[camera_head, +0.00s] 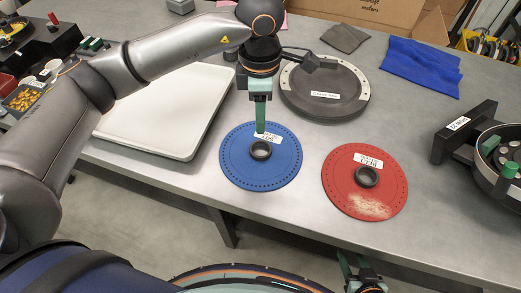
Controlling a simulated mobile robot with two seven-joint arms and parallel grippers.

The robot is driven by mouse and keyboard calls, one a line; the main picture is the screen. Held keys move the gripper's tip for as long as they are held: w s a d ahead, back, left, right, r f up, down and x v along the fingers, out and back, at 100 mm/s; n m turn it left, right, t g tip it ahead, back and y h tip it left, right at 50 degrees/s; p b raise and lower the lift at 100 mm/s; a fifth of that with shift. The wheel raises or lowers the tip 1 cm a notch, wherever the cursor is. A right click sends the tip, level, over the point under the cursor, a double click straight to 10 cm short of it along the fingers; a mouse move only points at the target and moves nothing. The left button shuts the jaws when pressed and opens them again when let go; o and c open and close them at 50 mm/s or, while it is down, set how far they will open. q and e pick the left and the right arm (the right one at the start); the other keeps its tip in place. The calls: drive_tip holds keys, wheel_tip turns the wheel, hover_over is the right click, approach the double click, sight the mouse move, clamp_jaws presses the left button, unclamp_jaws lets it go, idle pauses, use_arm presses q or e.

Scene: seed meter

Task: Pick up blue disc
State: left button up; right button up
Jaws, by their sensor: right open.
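The blue disc (238,172) lies flat on the grey metal table near its front edge. It has a raised black ring hub (261,150) at its middle and a white label behind the hub. My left gripper (260,130) points straight down at the disc's far part, over the label just behind the hub. Its green fingers line up in this view, so the gap between them is hidden, and I cannot tell if they touch the disc. My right gripper (354,262) is open and empty, low at the bottom edge, below the table's front edge.
A red disc (342,196) with a worn patch lies to the right. A white tray (118,145) is at left, a dark round plate (325,108) behind. A black clamp-like part (463,131) and a round housing (484,172) stand at right. A blue cloth (420,65) lies behind.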

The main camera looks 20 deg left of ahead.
sight(261, 140)
use_arm(q)
drive_tip(key=shift+w+f+p, duration=0.2)
drive_tip(key=shift+f+p, duration=0.4)
drive_tip(key=shift+f, duration=3.4)
clamp_jaws()
